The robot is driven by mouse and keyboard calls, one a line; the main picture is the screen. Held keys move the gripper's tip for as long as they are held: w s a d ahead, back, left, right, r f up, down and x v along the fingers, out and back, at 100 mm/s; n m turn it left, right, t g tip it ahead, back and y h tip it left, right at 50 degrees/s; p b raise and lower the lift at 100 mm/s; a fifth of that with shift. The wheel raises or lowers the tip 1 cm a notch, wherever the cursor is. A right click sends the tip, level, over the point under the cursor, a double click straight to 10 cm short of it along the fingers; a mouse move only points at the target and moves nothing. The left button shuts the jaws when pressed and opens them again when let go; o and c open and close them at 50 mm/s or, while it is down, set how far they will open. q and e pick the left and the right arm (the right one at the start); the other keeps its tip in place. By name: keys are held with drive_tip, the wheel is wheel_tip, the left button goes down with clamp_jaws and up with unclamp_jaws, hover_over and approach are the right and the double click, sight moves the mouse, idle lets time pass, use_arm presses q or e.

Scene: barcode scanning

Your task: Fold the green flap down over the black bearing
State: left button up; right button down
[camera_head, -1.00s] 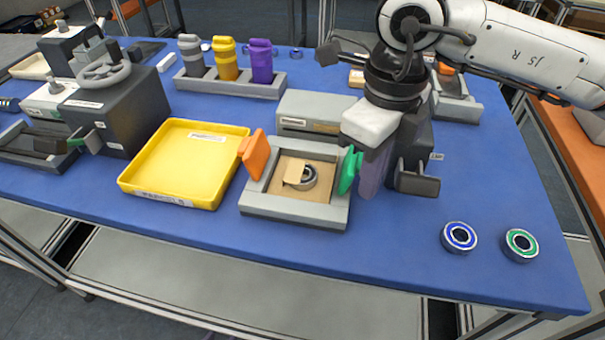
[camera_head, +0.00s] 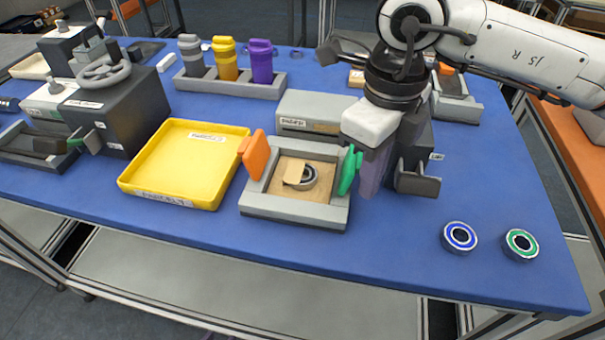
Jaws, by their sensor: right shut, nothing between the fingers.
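The green flap (camera_head: 348,170) stands up at the right edge of a grey fixture (camera_head: 293,212). An orange flap (camera_head: 254,155) stands tilted outward at the fixture's left edge. My right gripper (camera_head: 370,188) is shut and empty, pointing down just right of the green flap. I cannot tell whether its purple fingers touch the flap. My left gripper is not in view.
A yellow tray (camera_head: 178,198) is left of the fixture. A grey block (camera_head: 308,106) stands behind it. Bottles stand in a rack (camera_head: 235,88). The blue table (camera_head: 400,240) is clear between fixture and bearings.

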sight(339, 187)
idle(0.3)
drive_tip(key=shift+w+a+f, duration=0.1)
drive_tip(key=shift+w+a, duration=0.05)
drive_tip(key=shift+a, duration=0.65)
drive_tip(key=shift+w+a, duration=0.1)
drive_tip(key=shift+a, duration=0.7)
drive_tip(key=shift+w+a+f, duration=0.15)
drive_tip(key=shift+w+a, duration=0.1)
drive_tip(key=shift+a, duration=0.3)
drive_tip(key=shift+w+a+b, duration=0.15)
drive_tip(key=shift+a+b, duration=0.15)
drive_tip(key=shift+a, duration=0.7)
drive_tip(key=shift+w+a, duration=0.25)
drive_tip(key=shift+a, duration=0.35)
drive_tip(key=shift+s+d+r, duration=0.1)
drive_tip(key=shift+d+r, duration=0.15)
drive_tip(key=shift+d, duration=0.4)
drive_tip(key=shift+s+d+r, duration=0.8)
drive_tip(key=shift+d+r, duration=0.7)
drive_tip(key=shift+d, duration=1.6)
wheel_tip(339, 187, up, 8)
drive_tip(key=p, duration=0.4)
drive_tip(key=shift+p, duration=0.3)
